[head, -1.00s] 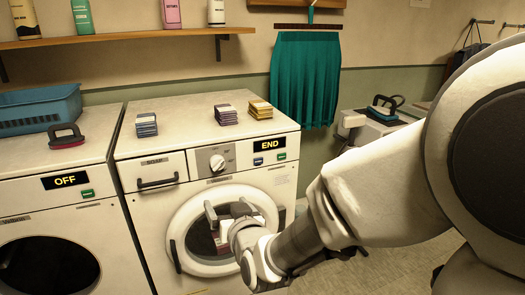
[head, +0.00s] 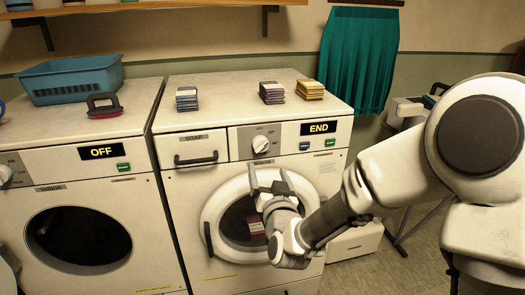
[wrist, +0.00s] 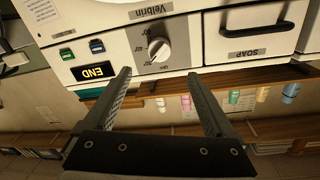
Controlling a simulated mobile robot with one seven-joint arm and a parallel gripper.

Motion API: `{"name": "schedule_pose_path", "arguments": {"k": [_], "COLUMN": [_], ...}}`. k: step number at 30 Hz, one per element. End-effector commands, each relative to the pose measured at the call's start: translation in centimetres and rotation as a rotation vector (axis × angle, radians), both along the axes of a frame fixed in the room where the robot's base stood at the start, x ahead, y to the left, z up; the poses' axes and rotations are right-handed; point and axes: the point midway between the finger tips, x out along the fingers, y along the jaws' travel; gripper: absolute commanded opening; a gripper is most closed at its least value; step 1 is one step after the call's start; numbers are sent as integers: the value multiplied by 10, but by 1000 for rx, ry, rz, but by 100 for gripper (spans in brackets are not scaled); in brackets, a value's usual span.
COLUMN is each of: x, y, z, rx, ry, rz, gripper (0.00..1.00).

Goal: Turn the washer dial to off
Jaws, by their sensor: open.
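The washer (head: 180,250) on the right has a white round dial (head: 261,144) between its soap drawer and a display reading END. My gripper (head: 269,178) is open and empty, just below the dial in the head view, in front of the top of the round door. In the wrist view, my fingers (wrist: 160,76) point toward the panel, with the dial between and beyond the tips, apart from them.
The soap drawer handle (head: 196,158) juts out left of the dial. Blue and green buttons (head: 330,142) sit under the END display (head: 319,128). Several small stacks lie on the washer top. The left washer's display (head: 102,152) reads OFF. A blue basket (head: 72,80) stands above it.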

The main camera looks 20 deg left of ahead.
Motion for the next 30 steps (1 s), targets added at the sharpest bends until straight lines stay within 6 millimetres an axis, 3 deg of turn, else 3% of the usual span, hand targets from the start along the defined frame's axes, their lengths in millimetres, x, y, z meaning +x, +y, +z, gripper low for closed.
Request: {"name": "schedule_pose_path", "arguments": {"k": [16,21,30], "x": [85,99,106], "y": [42,49,52], "z": [0,0,0], "rx": [1,1,-1], "ry": [0,1,0], "rz": [-1,-1,-1], "gripper": [89,89,89]}}
